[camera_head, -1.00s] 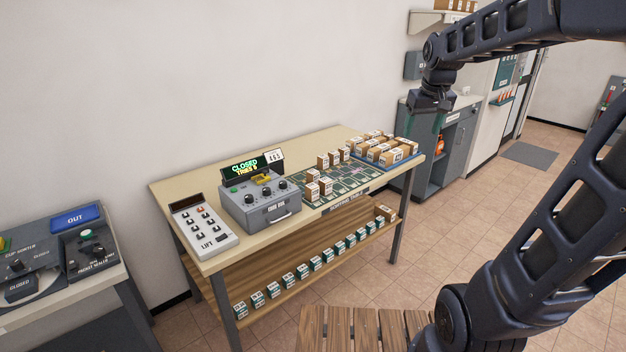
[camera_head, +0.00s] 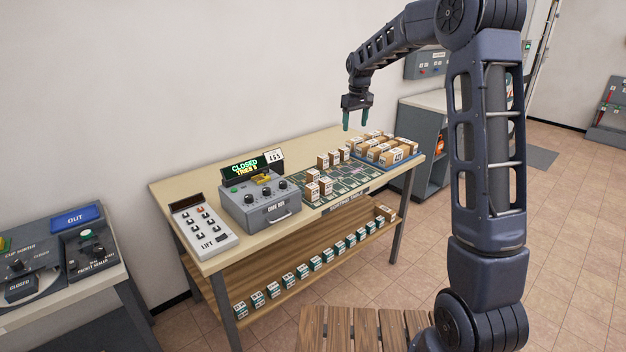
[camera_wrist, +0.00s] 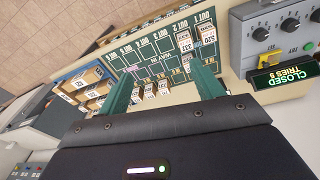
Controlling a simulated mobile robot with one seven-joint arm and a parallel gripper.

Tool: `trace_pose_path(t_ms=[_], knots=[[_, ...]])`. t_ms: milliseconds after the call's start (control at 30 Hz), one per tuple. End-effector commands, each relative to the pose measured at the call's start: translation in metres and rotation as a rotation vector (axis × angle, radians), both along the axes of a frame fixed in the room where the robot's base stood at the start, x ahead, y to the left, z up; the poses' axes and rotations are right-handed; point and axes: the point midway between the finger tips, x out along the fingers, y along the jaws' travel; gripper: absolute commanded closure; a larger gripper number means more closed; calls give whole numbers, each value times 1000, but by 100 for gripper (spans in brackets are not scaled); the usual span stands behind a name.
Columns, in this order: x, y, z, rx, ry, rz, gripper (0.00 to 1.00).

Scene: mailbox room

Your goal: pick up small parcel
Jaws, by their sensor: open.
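Several small brown parcels with white labels (camera_head: 312,190) stand on the green sorting mat (camera_head: 345,187) on the table. More parcels (camera_head: 392,154) are grouped on a blue tray at the table's right end. I cannot tell which one the task means. My gripper (camera_head: 356,120) is open and empty above the back of the table, fingers pointing down, apart from all parcels. In the wrist view its green fingers (camera_wrist: 163,88) frame part of the mat, with parcels (camera_wrist: 143,90) standing between and beyond them; two more (camera_wrist: 186,42) show further up on the mat.
A grey code box (camera_head: 258,205) with a lit "CLOSED" sign and a lift keypad (camera_head: 203,228) stand on the table's left half. Small green-and-white boxes line the lower shelf (camera_head: 290,262). A wooden slatted surface (camera_head: 350,330) is in front. A grey cabinet (camera_head: 420,150) stands behind right.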

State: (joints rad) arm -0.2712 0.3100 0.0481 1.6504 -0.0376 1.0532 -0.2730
Motion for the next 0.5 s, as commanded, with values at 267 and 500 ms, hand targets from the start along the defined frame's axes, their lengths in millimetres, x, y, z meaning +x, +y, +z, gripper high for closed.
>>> trace_pose_path(t_ms=[267, 500], knots=[[58, 60, -64, -15, 47, 99, 34], [96, 112, -128, -28, 85, 183, 34]])
